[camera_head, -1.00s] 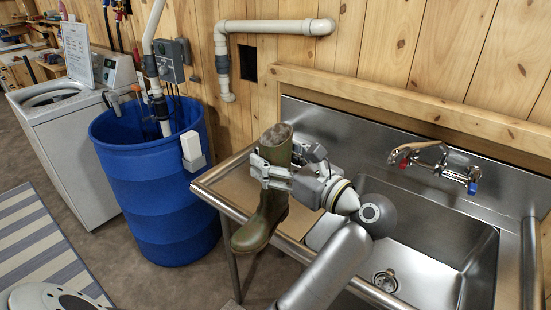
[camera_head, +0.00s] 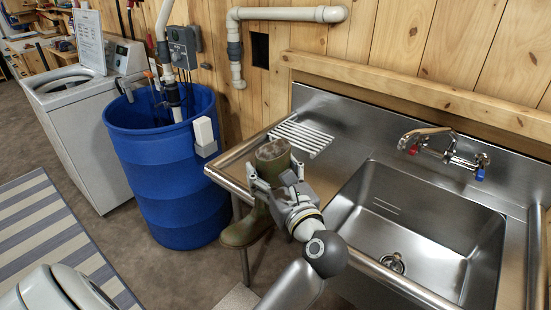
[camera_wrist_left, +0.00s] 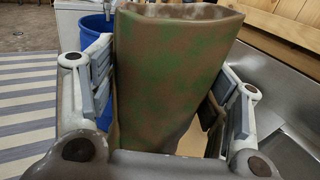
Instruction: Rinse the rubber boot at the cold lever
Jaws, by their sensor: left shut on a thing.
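The green rubber boot (camera_head: 247,228) hangs upright, toe low, at the left front edge of the sink counter. Its shaft (camera_wrist_left: 178,80) shows brown muddy patches in the left wrist view. My left gripper (camera_head: 276,178) is shut on the shaft just below its top, with fingers on both sides. The boot is left of the basin, not under the tap (camera_head: 436,145). The tap's blue cold lever (camera_head: 480,172) is at its right end and the red lever (camera_head: 413,149) at its left. No water shows. My right gripper is not in view.
The steel sink basin (camera_head: 440,215) is empty, with a drain at its bottom. A ribbed drainboard (camera_head: 302,137) lies behind the boot. A blue barrel (camera_head: 165,170) stands left of the counter, with a white washing machine (camera_head: 85,140) beyond it. A pipe runs along the wall.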

